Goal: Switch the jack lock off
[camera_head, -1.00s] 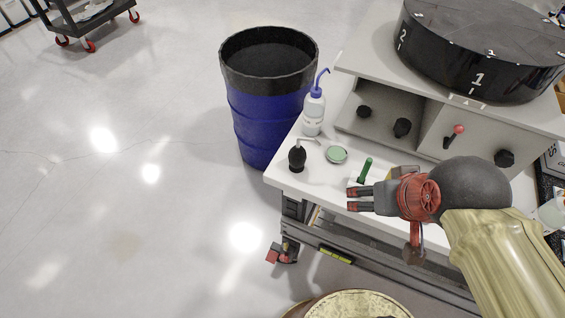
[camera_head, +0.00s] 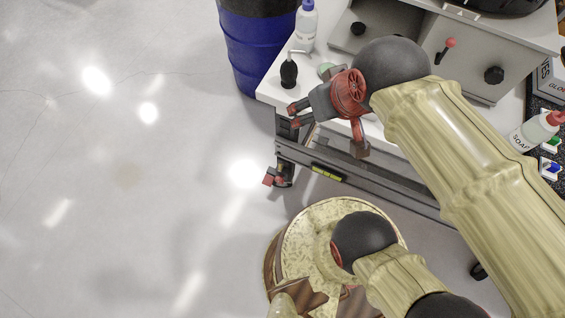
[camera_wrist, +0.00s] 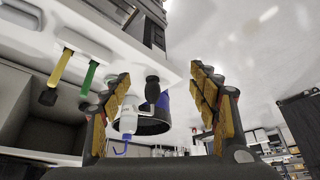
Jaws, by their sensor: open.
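I cannot tell for sure which part is the jack lock. A small red piece (camera_head: 269,179) sits by the wheel at the near foot of the white-topped bench (camera_head: 268,92). A lever with a red knob (camera_head: 450,43) stands on the grey panel above the bench. My gripper (camera_head: 293,116) is open and empty, at the front left edge of the bench, above the red piece in the picture and away from the lever. In the wrist view its two padded fingers (camera_wrist: 160,78) are spread, with nothing held between them.
A blue drum (camera_head: 257,50) stands left of the bench. A black bulb blower (camera_head: 289,72), a white wash bottle (camera_head: 306,26) and a green dish (camera_head: 325,69) stand at the bench's left end. A soap bottle (camera_head: 535,130) is at right. Floor at left is clear.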

